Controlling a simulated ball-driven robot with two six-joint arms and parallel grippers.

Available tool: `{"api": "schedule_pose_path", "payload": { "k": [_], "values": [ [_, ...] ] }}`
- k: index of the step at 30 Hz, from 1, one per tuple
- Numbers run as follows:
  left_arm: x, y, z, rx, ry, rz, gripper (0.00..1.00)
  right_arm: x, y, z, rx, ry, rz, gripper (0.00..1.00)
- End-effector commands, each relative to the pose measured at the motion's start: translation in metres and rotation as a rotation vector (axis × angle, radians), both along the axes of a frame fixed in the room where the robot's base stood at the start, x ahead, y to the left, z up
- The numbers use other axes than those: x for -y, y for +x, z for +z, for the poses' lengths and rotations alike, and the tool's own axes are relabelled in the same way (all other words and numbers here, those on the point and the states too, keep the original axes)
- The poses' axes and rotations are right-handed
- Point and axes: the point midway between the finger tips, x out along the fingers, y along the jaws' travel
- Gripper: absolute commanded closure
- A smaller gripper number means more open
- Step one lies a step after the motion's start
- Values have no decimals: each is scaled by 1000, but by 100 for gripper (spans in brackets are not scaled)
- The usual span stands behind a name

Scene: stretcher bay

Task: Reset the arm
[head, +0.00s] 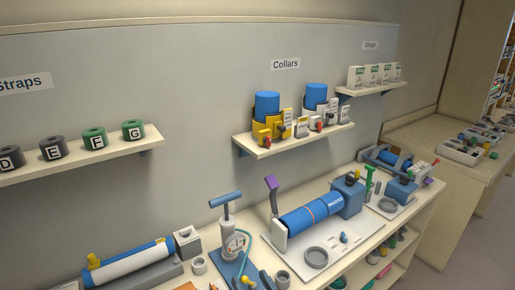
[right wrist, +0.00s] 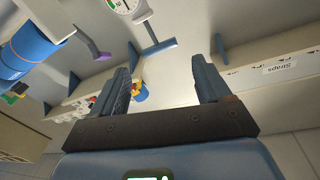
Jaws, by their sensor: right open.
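My right gripper (right wrist: 163,78) shows in the right wrist view. Its two dark fingers stand wide apart, and I see nothing held between them. Beyond the fingers is the pale wall panel with its shelves, seen upside down. I cannot make out either gripper in the head view, and my left gripper shows in no view.
A worktop carries a blue cylinder device (head: 312,215), a hand pump (head: 232,232) with a blue handle, and a blue-and-white roll (head: 130,263). Above are the Straps shelf (head: 100,158) and the Collars shelf (head: 262,152). A side counter (head: 412,138) stands at the right.

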Motion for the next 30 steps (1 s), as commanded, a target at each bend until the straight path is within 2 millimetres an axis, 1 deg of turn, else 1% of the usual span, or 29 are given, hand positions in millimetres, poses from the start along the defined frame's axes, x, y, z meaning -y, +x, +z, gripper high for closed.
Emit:
{"api": "schedule_pose_path", "payload": {
  "k": [1, 3, 5, 6, 8, 9, 11, 12, 15, 18, 21, 24, 27, 30],
  "values": [
    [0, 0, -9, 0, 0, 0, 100, 25, -16, -11, 48, -25, -34, 23],
    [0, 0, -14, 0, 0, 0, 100, 54, -37, -13, 120, -57, -78, 23],
    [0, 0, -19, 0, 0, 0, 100, 77, -56, -16, 170, -85, -117, 23],
    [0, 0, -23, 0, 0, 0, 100, 92, -69, -18, 199, -103, -144, 23],
    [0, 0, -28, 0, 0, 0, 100, 113, -90, -20, 233, -129, -183, 23],
    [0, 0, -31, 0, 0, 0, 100, 126, -103, -22, 249, -145, -210, 23],
    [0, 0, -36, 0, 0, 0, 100, 145, -124, -26, 261, -166, -248, 23],
    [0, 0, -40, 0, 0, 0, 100, 156, -138, -29, 263, -178, -272, 23],
    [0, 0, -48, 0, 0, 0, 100, 180, -170, -40, 233, -199, -326, 23],
    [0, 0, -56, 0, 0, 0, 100, 198, -197, -57, 168, -222, -370, 23],
    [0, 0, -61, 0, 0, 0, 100, 212, -219, -73, 103, -242, -406, 23],
    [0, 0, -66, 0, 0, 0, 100, 220, -236, -89, 47, -258, -432, 23],
    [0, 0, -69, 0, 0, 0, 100, 226, -247, -100, 12, -266, -453, 23],
    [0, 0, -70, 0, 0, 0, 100, 229, -248, -102, 4, -268, -467, 23]
  ]
}}
